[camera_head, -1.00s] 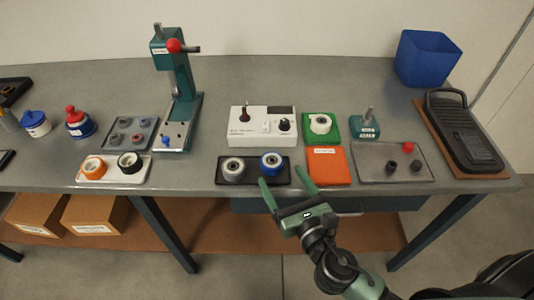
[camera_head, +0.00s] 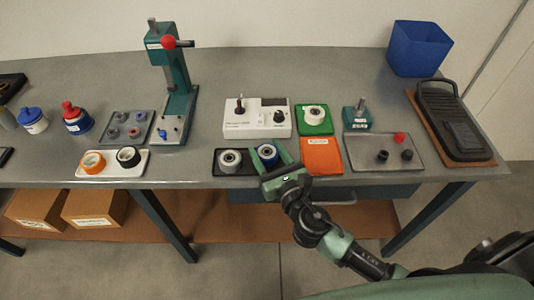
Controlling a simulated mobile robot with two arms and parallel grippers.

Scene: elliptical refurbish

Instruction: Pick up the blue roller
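The blue roller (camera_head: 266,153) has a blue rim and a pale hub. It sits at the right side of a black tray (camera_head: 221,169) near the front edge of the bench, beside a grey roller (camera_head: 230,158). My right gripper (camera_head: 268,158) is at the blue roller, with its green fingers spread on either side of it. The fingers and gripper body hide part of the roller's near side. I cannot tell whether the fingers touch it. My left gripper is not in view.
An orange pad (camera_head: 321,156) lies close to the right of my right gripper. A white control box (camera_head: 256,120) stands behind the tray. A grey tray (camera_head: 372,151) with small parts lies further right. A white tray (camera_head: 113,171) with orange and black rollers lies left.

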